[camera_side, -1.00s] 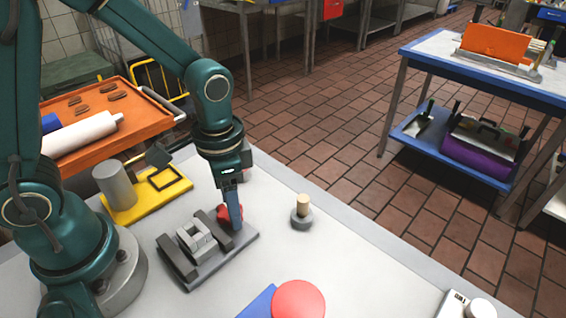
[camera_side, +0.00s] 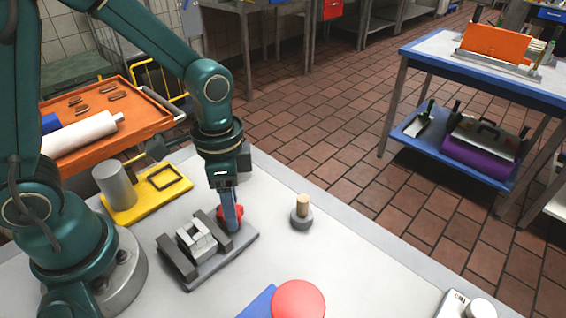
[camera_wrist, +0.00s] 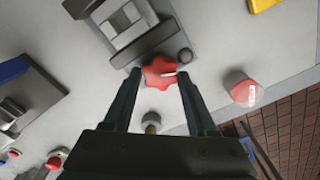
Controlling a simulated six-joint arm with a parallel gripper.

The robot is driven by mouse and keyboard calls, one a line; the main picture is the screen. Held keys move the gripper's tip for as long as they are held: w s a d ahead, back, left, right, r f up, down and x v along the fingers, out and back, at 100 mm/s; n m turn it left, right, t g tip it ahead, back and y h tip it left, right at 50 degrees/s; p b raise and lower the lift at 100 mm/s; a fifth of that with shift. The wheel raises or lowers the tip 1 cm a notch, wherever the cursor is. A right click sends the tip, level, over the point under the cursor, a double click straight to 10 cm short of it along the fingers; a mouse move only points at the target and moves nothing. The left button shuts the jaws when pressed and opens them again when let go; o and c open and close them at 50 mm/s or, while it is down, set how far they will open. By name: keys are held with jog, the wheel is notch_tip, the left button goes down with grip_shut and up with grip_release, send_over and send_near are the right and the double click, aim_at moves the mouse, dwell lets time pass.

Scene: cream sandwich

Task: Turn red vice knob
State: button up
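The red vice knob (camera_wrist: 159,73) is lobed and sits at the end of the grey vice (camera_side: 182,272). It also shows low beside my finger in the side view (camera_side: 238,213). My gripper (camera_wrist: 160,74) reaches down over it, with one finger on each side of the knob. Both fingertips appear to touch its edges, so the gripper looks shut on it. A light grey block (camera_side: 197,238) sits between the dark vice jaws. In the side view my fingers hide part of the knob.
A grey round base with a tan peg (camera_side: 302,207) stands right of the vice. A yellow plate (camera_side: 130,212) with a grey cylinder (camera_side: 114,187) lies behind left. A red disc (camera_side: 299,300) is at the front.

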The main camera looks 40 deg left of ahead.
jog(key=o, duration=0.3)
jog(key=shift+r, duration=2.55)
jog(key=shift+w+r, duration=0.1)
jog(key=s+a+r+n+t, duration=0.3)
jog(key=s+r+n+t, duration=0.2)
jog(key=s+r+n, duration=0.1)
jog(key=shift+a+r+n+t, duration=0.15)
jog(key=shift+r+n+t, duration=0.15)
jog(key=shift+r+n, duration=0.35)
